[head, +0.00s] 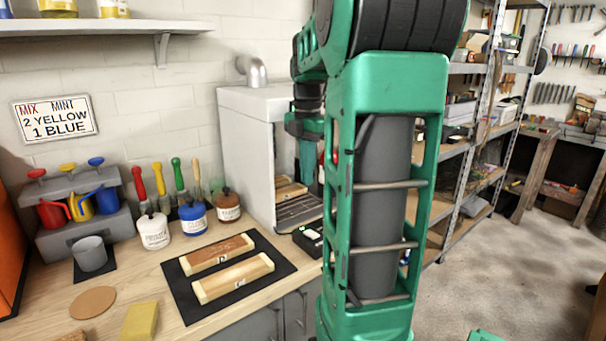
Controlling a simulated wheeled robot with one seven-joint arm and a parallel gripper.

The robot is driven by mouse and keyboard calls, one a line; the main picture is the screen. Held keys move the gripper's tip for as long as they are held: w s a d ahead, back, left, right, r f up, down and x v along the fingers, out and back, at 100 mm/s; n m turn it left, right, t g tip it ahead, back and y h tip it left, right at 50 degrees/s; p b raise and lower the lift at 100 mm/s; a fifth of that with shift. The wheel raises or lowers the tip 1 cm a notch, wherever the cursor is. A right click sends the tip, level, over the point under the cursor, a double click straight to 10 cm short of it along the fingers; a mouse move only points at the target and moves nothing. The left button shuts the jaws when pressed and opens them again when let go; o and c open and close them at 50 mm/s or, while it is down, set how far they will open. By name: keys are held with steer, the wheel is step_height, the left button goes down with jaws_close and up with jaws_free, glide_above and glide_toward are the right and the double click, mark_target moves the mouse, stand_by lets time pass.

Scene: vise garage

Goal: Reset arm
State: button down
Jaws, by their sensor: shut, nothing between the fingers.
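My arm rises in front of the head view, green with a dark grey core, and covers much of the middle. My gripper (307,178) hangs downward behind it, in front of the open side of a white box-shaped cabinet (246,151). It is shut and holds nothing. My arm hides part of the area around the fingertips. No other object is clearly touching the gripper.
The wooden bench (125,282) carries a black mat (181,292) with two wooden blocks, labelled jars, a grey cup (90,254), a yellow sponge (140,321) and a rack of coloured cans (52,213). Metal shelves (484,135) stand right; open floor (505,280) lies before them.

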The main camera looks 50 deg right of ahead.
stand_by(0.6)
steer(key=s+a+f+m, duration=1.3)
steer(key=s+a+m, duration=0.2)
steer(key=m, duration=0.6)
steer(key=shift+s+a+m, duration=0.25)
steer(key=shift+a+m, duration=0.15)
steer(key=shift+a, duration=0.65)
steer(key=shift+f, duration=0.1)
step_height(320, 180, up, 12)
steer(key=r+n+g, duration=0.1)
steer(key=n, duration=2.1)
glide_above(312, 235)
steer(key=w, duration=0.2)
steer(key=f, duration=0.4)
steer(key=s+f, duration=0.1)
steer(key=f, duration=0.8)
steer(key=shift+s+d+f, duration=0.1)
steer(key=shift+s+f, duration=0.15)
steer(key=shift+f, duration=0.15)
